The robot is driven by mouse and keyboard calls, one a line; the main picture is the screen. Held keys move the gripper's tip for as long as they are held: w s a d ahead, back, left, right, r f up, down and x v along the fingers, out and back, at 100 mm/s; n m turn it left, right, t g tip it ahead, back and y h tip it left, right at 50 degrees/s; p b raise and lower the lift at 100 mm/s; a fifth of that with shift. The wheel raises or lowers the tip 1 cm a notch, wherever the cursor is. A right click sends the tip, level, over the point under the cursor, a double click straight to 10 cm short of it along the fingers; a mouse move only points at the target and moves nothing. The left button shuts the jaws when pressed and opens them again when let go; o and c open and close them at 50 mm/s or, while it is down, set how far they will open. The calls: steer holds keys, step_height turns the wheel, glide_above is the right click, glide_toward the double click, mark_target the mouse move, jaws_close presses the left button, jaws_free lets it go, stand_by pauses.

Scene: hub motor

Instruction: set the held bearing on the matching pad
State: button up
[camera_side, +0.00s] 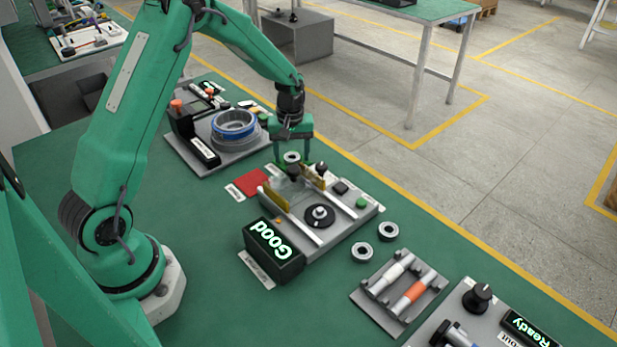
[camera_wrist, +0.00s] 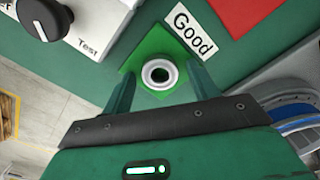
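My gripper (camera_side: 293,160) points down behind the tester, its fingers on either side of a small grey ring bearing (camera_side: 292,157). In the wrist view the bearing (camera_wrist: 159,75) lies over the green pad (camera_wrist: 140,62), flat and ring-up, and seems to rest on it. A gap shows between the bearing and each fingertip of my gripper (camera_wrist: 161,72), so the fingers look open. The pad's label (camera_wrist: 190,33) reads "Good". The red pad (camera_side: 251,183) is empty; it also shows in the wrist view (camera_wrist: 240,12). The tester's display (camera_side: 270,245) reads "Good".
The tester (camera_side: 335,222) with its rails, spindle and knob stands close in front of my gripper. The hub motor fixture (camera_side: 215,150) is at its left. Two more bearings (camera_side: 362,251) (camera_side: 388,230) and a rack of shafts (camera_side: 400,290) lie to the right.

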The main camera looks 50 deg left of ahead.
step_height(320, 180, up, 12)
steer(key=shift+r, duration=0.15)
stand_by(0.8)
stand_by(0.5)
steer(key=s+d+r+m+t, duration=0.3)
steer(key=s+d+r+m, duration=0.3)
steer(key=s+r, duration=0.5)
steer(key=s+d+m+t, duration=0.1)
steer(key=s+d+m, duration=0.1)
steer(key=s, duration=0.4)
steer(key=s+d+m+t, duration=0.1)
steer(key=s+d+m, duration=0.2)
steer(key=s, duration=0.4)
steer(key=shift+s+d+r+t, duration=0.25)
steer(key=shift+s+r+t, duration=0.05)
steer(key=shift+r, duration=0.1)
stand_by(0.4)
